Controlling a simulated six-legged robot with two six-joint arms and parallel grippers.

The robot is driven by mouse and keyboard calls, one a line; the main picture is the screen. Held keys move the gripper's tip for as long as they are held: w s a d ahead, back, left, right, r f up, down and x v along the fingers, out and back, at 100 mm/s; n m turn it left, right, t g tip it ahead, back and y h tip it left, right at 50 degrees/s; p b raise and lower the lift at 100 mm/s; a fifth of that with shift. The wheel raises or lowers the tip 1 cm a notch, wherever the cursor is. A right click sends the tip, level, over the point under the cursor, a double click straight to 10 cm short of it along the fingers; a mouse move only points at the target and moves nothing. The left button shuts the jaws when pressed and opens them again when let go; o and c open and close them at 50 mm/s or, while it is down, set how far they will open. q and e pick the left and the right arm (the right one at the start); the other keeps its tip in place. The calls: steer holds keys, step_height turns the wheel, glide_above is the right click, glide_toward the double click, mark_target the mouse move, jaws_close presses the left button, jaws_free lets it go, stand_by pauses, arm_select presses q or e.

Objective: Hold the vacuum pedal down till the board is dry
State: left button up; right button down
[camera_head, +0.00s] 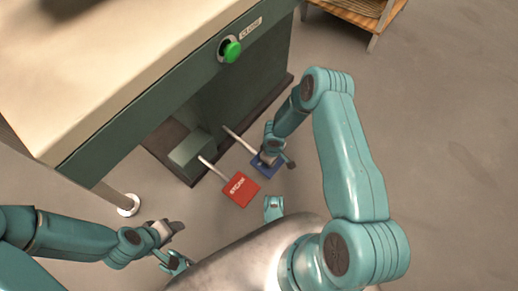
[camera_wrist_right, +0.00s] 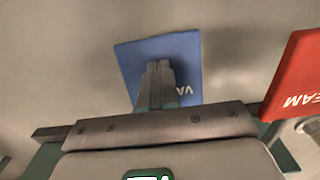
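The blue vacuum pedal (camera_head: 262,168) lies low on the floor side of the cabinet, on the end of a pale bar. It also shows in the right wrist view (camera_wrist_right: 130,68), with part of its white lettering, "VA", visible. My right gripper (camera_wrist_right: 158,80) has its fingers together with nothing between them, and their tips overlap the pedal's middle. Whether the pedal is pressed down I cannot tell. The board (camera_head: 110,60) is the cream top at upper left; its dampness cannot be seen. My left gripper (camera_head: 172,229) is at lower left, away from the pedals.
A red steam pedal (camera_head: 241,189) sits just left of the blue one; it also shows in the right wrist view (camera_wrist_right: 298,78). A green button (camera_head: 232,51) is on the dark green cabinet (camera_head: 262,65). A wooden rack (camera_head: 365,12) stands behind. The floor at right is clear.

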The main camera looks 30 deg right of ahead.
step_height(320, 180, up, 9)
steer(key=p, duration=0.5)
steer(key=shift+r, duration=0.1)
stand_by(0.5)
